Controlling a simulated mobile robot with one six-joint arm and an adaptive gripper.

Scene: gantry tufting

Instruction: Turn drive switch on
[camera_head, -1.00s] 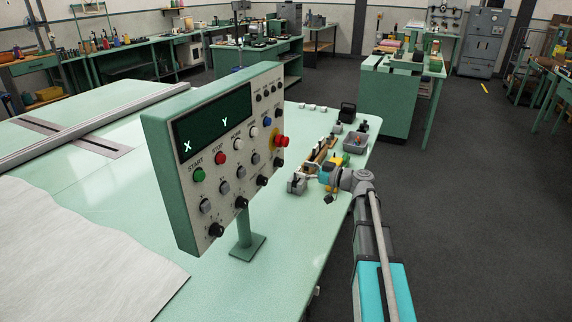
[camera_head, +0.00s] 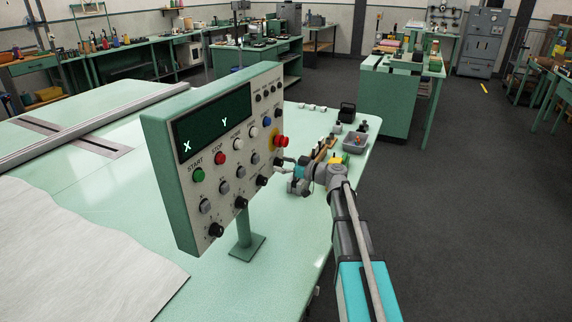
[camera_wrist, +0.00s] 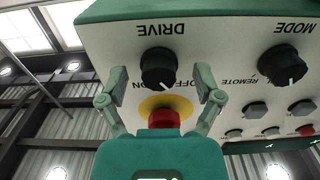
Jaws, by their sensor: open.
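The drive switch (camera_wrist: 158,68) is a black knob under the word DRIVE, upside down in the wrist view. Its white mark points down and right, toward the OFF label. In the head view the drive switch (camera_head: 262,180) is at the lower right of the green control panel (camera_head: 157,140). My gripper (camera_wrist: 160,84) is open, with one finger on each side of the knob in the wrist view. I cannot tell whether they touch it. In the head view my gripper (camera_head: 280,169) is just right of the panel face.
A red emergency stop button (camera_head: 281,141) on a yellow ring sits close to the drive switch. The black MODE knob (camera_wrist: 282,65) is beside it. A grey tray (camera_head: 355,144) and small items lie on the table behind my arm.

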